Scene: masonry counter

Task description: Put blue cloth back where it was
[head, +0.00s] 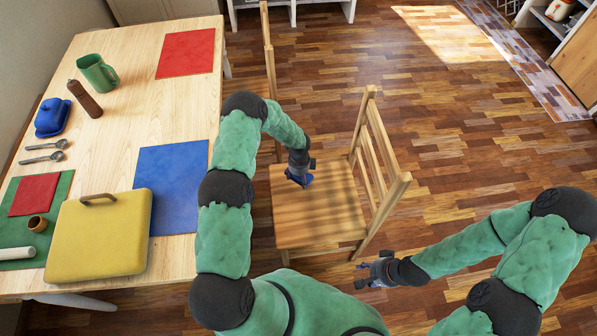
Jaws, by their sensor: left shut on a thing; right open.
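My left gripper (299,172) is over the seat of a wooden chair (320,208), pointing down. It is shut on a small dark blue thing (301,181), which looks like the blue cloth. The gripper hides much of it, and I cannot tell whether it touches the seat. My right gripper (367,276) is open and empty, low in front of the chair's right side. A flat blue square (172,185) lies on the wooden table (135,62) at the left.
The table also holds a yellow case (98,240), a green mug (98,72), a brown bottle (85,99), a blue butter dish (52,118), spoons (45,157) and a red square (187,53). A second chair (269,55) stands by the table. Floor at the right is clear.

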